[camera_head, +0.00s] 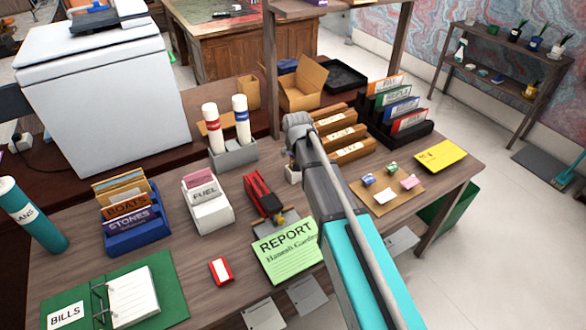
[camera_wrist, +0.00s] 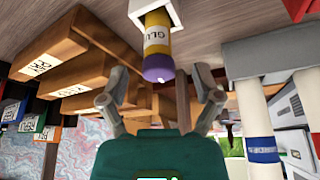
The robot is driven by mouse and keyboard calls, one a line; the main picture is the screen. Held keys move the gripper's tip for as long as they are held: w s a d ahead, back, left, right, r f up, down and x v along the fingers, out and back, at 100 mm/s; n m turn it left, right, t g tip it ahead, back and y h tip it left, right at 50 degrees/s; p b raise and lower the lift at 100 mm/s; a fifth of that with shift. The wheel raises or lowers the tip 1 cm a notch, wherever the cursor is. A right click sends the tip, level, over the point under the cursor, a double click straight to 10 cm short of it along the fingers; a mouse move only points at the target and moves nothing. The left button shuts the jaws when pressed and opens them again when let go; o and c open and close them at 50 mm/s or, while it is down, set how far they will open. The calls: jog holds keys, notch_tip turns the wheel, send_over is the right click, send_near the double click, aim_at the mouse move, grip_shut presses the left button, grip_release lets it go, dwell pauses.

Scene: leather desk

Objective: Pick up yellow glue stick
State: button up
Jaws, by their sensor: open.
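The yellow glue stick (camera_wrist: 157,45), with a purple end and a "GLU" label, stands in a small white holder (camera_wrist: 160,12) in the wrist view, which looks upside down. My gripper (camera_wrist: 163,92) is open, with one finger on each side of the line to the stick. The purple end lies between the fingertips in the picture, and I see no contact. In the head view, part of a white holder (camera_head: 292,174) shows beside my arm. The glue stick itself is hidden there behind my arm and wrist.
Brown wooden file holders (camera_head: 345,135) stand close to the right of my wrist. A grey stand (camera_head: 235,154) with red- and blue-banded tubes is to the left. A red stapler-like object (camera_head: 262,195) and a green report sheet (camera_head: 287,250) lie in front.

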dwell(0.3)
jog(key=shift+b+x, duration=2.45)
jog(key=shift+x, duration=0.1)
jog(key=shift+d, duration=0.1)
grip_shut()
